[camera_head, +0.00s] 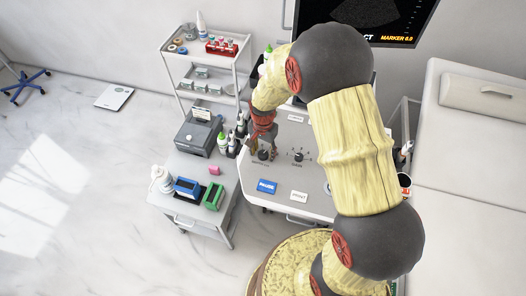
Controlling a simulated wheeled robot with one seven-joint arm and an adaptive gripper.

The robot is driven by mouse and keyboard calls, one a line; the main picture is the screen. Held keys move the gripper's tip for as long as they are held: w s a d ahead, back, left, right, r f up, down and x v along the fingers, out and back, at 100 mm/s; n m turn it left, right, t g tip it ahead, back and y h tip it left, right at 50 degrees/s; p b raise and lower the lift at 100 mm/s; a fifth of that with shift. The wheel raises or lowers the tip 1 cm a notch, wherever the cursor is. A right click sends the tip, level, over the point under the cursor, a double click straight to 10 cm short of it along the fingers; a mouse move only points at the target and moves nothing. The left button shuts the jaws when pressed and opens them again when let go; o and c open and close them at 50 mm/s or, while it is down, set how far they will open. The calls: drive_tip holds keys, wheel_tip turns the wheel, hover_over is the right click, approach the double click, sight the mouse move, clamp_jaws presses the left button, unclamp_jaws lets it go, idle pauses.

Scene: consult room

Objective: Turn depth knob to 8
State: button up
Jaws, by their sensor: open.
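The pale console panel (318,180) carries two dark knobs. The left knob (264,156) sits under my gripper, and its label is too small to read surely. The right knob (298,156) has tick marks around it and a label that looks like "GAIN". My gripper (262,149) is open and points down, with its fingers close around or just above the left knob. I cannot tell whether they touch it. The fingers partly hide that knob, and its pointer setting cannot be read. The dark screen (372,18) at the top shows "MARKER 6.9" and is partly cut off.
A blue button (267,187) and a white button (299,196) lie on the panel's front. A side table (190,212) with bottles and small boxes stands left of the console. A shelf cart (207,72) is behind. A bed (470,150) is at the right.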

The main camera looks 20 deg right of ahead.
sight(263, 153)
wheel_tip(263, 153, up, 12)
idle(0.7)
idle(0.5)
